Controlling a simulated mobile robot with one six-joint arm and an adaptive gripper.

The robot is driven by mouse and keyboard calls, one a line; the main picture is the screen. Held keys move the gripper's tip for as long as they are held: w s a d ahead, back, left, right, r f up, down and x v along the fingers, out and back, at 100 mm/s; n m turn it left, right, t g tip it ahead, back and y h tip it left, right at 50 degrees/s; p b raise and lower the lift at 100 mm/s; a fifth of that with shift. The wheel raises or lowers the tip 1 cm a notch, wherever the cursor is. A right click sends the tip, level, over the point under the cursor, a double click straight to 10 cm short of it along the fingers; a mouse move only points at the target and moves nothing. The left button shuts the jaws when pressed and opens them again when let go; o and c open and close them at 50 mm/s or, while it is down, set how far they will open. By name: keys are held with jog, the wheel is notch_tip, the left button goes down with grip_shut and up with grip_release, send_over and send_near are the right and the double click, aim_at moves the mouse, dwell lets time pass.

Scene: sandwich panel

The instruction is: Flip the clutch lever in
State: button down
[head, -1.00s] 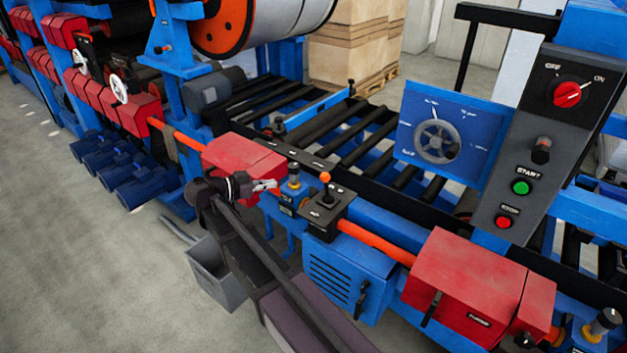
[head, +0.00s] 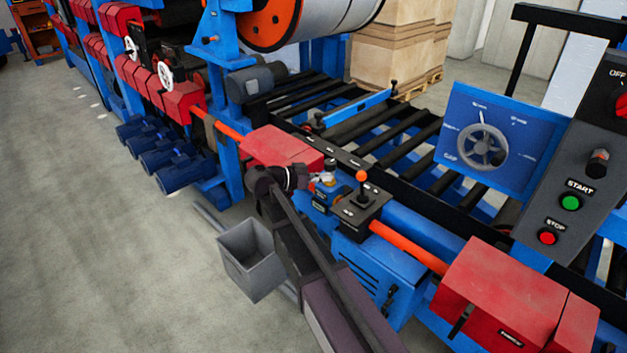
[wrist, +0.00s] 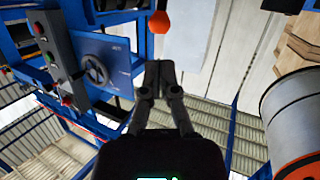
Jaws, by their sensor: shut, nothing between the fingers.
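A small lever with an orange ball knob (head: 362,176) stands upright on a black control box beside the machine rail. Its ball also shows in the wrist view (wrist: 159,21), beyond my fingertips. Another black lever (head: 388,300) is on the side of the blue cabinet below. No readable label tells which is the clutch lever. My gripper (wrist: 158,68) is shut and empty, its fingertips together and apart from the ball in the picture. In the head view, my gripper (head: 312,180) is left of the orange-ball lever, its fingers hard to make out.
Red guard boxes (head: 282,147) and (head: 503,295) flank the lever area along an orange shaft (head: 408,247). A grey bin (head: 250,268) stands on the floor at left. A blue handwheel panel (head: 455,140) and a START/STOP console (head: 560,222) are at right. Open floor lies left.

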aim_at(359, 172)
jog(key=b+x, duration=0.1)
jog(key=x, duration=0.7)
jog(key=shift+w+d, duration=0.1)
jog(key=shift+w+d+r+y+p, duration=0.45)
jog(key=shift+y+p, duration=0.15)
jog(key=shift+p, duration=0.5)
jog(key=w+d+n+g+y+p, duration=0.1)
jog(key=d+y+p, duration=0.1)
jog(key=p, duration=0.1)
jog(key=shift+w+g, duration=0.3)
jog(key=shift+w, duration=0.1)
jog(key=shift+s, duration=0.1)
jog(key=shift+s+a+f, duration=0.3)
jog(key=shift+s+a, duration=0.05)
jog(key=shift+a, duration=0.1)
